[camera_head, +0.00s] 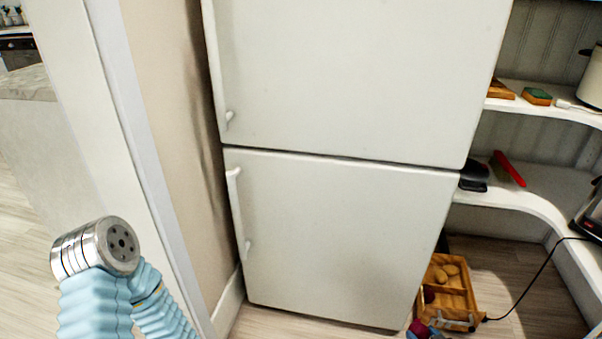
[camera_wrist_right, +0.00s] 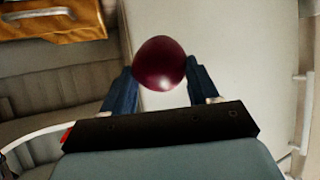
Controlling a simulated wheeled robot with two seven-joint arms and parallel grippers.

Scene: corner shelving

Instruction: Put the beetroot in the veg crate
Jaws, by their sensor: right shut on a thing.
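The beetroot (camera_wrist_right: 160,62), round and dark purple-red, is between the fingertips of my right gripper (camera_wrist_right: 162,85) in the wrist view. The gripper is shut on it. In the head view my right gripper (camera_head: 430,332) shows only in part at the bottom edge, in front of the veg crate. The wooden veg crate (camera_head: 458,302) stands on the floor right of the fridge. It has compartments, with several tan potato-like vegetables in the back one and a dark red thing at its left side. Part of the crate (camera_wrist_right: 50,30) shows top left in the wrist view. My left gripper is out of view.
A white fridge (camera_head: 330,230) stands close to the crate's left. Curved white shelves (camera_head: 520,195) run above and to the right, holding a red-handled brush (camera_head: 508,168) and other items. A black cord (camera_head: 535,278) hangs beside the crate. Bare floor lies right of it.

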